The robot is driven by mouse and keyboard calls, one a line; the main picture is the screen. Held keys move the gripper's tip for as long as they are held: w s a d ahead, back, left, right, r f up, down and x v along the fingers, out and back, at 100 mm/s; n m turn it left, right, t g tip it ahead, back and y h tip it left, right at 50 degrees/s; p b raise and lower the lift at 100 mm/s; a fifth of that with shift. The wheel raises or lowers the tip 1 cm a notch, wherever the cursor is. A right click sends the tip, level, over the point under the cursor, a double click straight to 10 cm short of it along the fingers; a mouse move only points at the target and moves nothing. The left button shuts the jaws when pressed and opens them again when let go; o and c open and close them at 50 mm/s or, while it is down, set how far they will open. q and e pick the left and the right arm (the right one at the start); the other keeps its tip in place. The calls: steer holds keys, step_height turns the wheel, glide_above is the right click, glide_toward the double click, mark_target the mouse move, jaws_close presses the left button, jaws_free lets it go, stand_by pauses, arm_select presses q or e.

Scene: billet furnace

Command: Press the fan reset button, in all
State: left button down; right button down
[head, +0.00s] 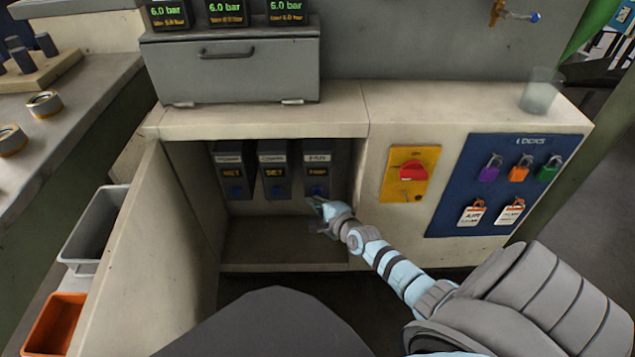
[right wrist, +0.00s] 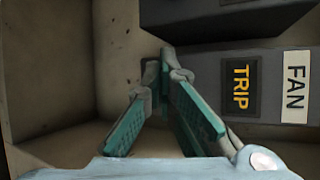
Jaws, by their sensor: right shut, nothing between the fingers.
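The fan unit (head: 318,160) is the rightmost of three dark modules inside the open cabinet. Its small amber display reads TRIP in the right wrist view (right wrist: 240,88), beside a white FAN label (right wrist: 295,86). A blue button (head: 317,190) sits low on its front in the head view. My right gripper (head: 316,204) is shut and empty, with its fingertips just below and in front of that button. In the right wrist view its fingertips (right wrist: 167,58) come together near the module's lower end. The button is not clear there, and I cannot tell whether they touch. My left gripper is out of view.
Two similar modules (head: 230,170) (head: 273,170) hang to the left. The cabinet door (head: 150,255) stands open at left. A red rotary switch (head: 413,171) on a yellow plate and a blue lock board (head: 470,180) are to the right. The cabinet floor (head: 280,240) is clear.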

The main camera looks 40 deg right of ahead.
steer(key=shift+w, duration=0.1)
stand_by(0.4)
steer(key=shift+w+d+b, duration=0.25)
steer(key=shift+b, duration=0.05)
steer(key=shift+w+d+b, duration=0.3)
steer(key=shift+w+b, duration=0.05)
steer(key=shift+w, duration=0.05)
stand_by(0.6)
steer(key=shift+s, duration=0.1)
steer(key=shift+s+a+p, duration=0.55)
steer(key=shift+s+p, duration=0.1)
steer(key=shift+p, duration=0.1)
steer(key=shift+s+a, duration=0.1)
steer(key=s+a+p, duration=0.1)
steer(key=s, duration=0.1)
steer(key=s+a+p, duration=0.1)
steer(key=p, duration=0.1)
steer(key=shift+s+a, duration=0.4)
